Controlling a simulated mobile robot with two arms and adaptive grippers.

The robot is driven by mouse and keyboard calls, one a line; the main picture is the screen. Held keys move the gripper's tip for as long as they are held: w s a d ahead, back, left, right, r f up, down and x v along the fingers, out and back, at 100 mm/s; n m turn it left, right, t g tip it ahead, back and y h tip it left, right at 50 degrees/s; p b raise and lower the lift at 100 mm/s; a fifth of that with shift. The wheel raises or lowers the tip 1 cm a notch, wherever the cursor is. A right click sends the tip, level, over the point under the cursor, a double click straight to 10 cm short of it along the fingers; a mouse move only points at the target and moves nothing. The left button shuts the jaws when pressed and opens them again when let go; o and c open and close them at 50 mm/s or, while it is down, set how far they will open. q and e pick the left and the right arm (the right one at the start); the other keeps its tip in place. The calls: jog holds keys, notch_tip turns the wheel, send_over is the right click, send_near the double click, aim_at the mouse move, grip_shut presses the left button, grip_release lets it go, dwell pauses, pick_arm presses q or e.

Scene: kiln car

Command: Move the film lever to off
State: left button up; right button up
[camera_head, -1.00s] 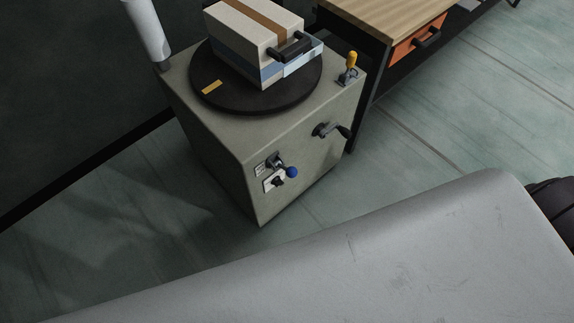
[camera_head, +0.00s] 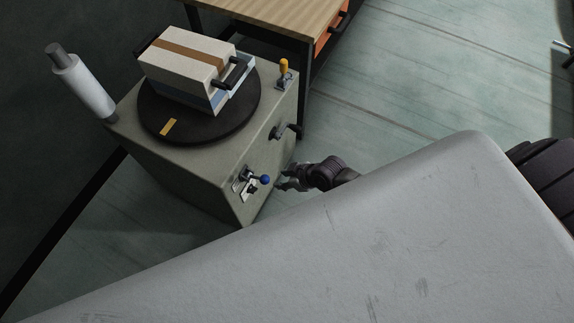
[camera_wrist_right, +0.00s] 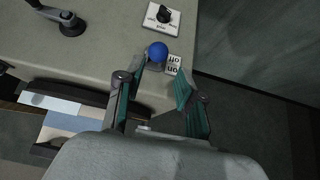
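A lever with a blue ball knob (camera_head: 265,180) sticks out from the front of the grey-green cabinet (camera_head: 190,170). In the right wrist view the blue knob (camera_wrist_right: 157,52) lies just ahead of my right gripper, beside a small white on/off label (camera_wrist_right: 173,66). No label naming it the film lever is readable. My right gripper (camera_head: 281,181) is close to the knob, right of it in the head view. In the wrist view my right gripper (camera_wrist_right: 160,75) has its two fingers apart with nothing between them; contact with the knob cannot be told. My left gripper is not in view.
A dial (camera_wrist_right: 163,16) on a white plate and a black crank handle (camera_head: 287,130) are also on the front. A yellow-handled lever (camera_head: 284,68), a black turntable (camera_head: 225,122) with boxes (camera_head: 185,65) and a film roll (camera_head: 85,88) are above. A wooden table (camera_head: 285,15) stands behind.

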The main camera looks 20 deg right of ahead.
aim_at(268, 180)
jog(key=b+x, duration=0.8)
jog(key=shift+w+f, duration=0.1)
jog(key=shift+w, duration=0.05)
jog(key=shift+w+a, duration=0.1)
dwell(0.4)
jog(key=shift+f, duration=0.1)
